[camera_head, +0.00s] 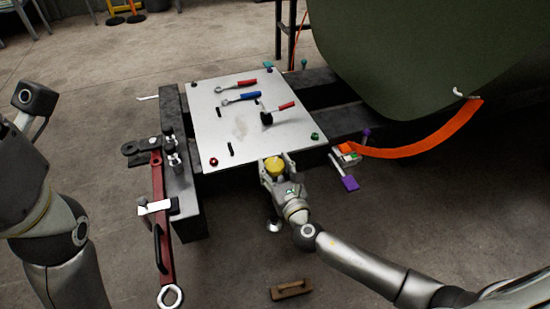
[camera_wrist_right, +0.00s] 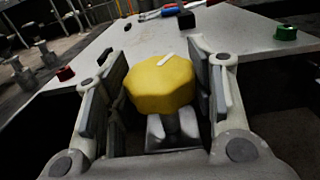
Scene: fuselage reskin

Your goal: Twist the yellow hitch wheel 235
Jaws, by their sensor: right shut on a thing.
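The yellow hitch wheel (camera_head: 275,166) sits at the front edge of the white board, right of centre. In the right wrist view the wheel (camera_wrist_right: 162,84) is a faceted yellow knob with a white mark on top, on a grey metal stem. My right gripper (camera_head: 277,163) has its fingers on both sides of the wheel and is shut on it; the fingers also flank it in the right wrist view (camera_wrist_right: 165,88). Links of my left arm show at the left of the head view, but its gripper is not in view.
The white board (camera_head: 233,134) carries red and blue handled tools. A red tow bar (camera_head: 162,223) with a ring end is at the left. An orange strap (camera_head: 430,143) hangs from the green fuselage panel (camera_head: 450,50) at the right. A brown block (camera_head: 291,290) lies on the floor.

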